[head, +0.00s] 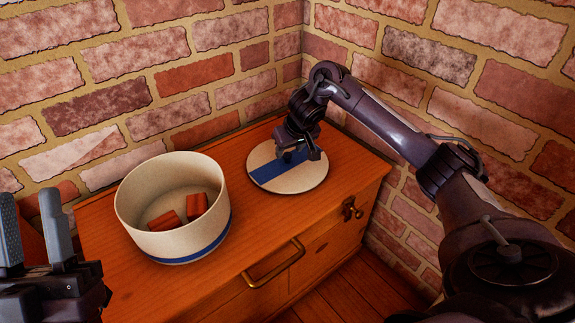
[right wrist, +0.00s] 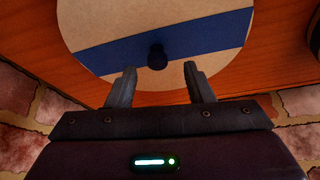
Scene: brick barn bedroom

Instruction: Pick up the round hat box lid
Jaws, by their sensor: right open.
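The round hat box lid (head: 261,178) is a flat beige disc with a blue band. It lies on the wooden cabinet top near the brick corner. In the right wrist view the lid (right wrist: 110,23) shows a dark knob (right wrist: 157,57) on its blue band. My right gripper (head: 300,156) is over the lid, pointing down. In the right wrist view its fingers (right wrist: 157,83) are open and apart, and the knob appears just beyond the tips, between them in the picture. Nothing is held. My left gripper (head: 35,230) is at the lower left, fingers apart and empty.
The open round beige box (head: 172,237) with a blue base stripe stands left of the lid and holds reddish blocks (head: 163,220). The cabinet top (head: 240,240) is clear between them. Brick walls (head: 215,60) rise close behind and to the right. A brass handle (head: 275,268) juts from the cabinet front.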

